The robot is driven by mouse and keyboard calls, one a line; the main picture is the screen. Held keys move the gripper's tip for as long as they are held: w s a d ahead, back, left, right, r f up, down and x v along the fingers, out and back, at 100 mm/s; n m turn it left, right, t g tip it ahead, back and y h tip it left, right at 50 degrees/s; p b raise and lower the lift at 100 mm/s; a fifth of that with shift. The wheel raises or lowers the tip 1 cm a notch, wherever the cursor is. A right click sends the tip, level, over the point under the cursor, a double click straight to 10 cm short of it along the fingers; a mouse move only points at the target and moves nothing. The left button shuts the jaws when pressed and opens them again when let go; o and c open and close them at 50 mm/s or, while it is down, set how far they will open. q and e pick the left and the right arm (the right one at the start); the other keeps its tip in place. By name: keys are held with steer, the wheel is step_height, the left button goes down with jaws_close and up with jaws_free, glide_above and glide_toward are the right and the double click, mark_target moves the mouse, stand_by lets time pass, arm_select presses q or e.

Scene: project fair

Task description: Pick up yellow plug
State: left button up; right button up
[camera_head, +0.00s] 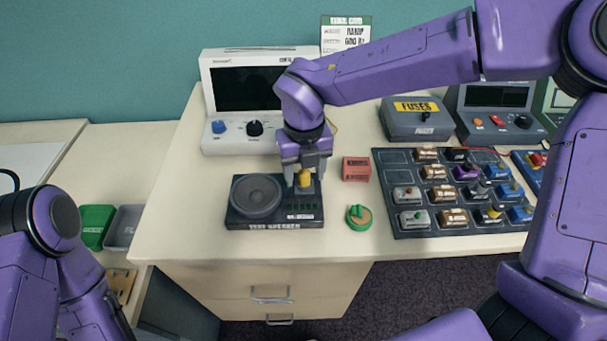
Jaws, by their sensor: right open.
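The yellow plug (305,178) stands upright on the right part of a black test speaker box (262,222). My right gripper (305,172) points down from above at the plug, with its fingers open. The fingers are around or just behind the plug's top; I cannot tell whether they touch it. My left arm is at the lower left, and its gripper is not in view.
A white oscilloscope (228,135) stands behind the speaker box. A red block (356,168) and a green round piece (359,217) lie to its right. A dark tray (390,172) of several modules and a fuses box (419,120) are farther right. The table's front edge is close.

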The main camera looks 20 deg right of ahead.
steer(key=shift+s+f, duration=0.15)
steer(key=shift+f, duration=0.15)
jaws_close()
steer(key=shift+r, duration=0.1)
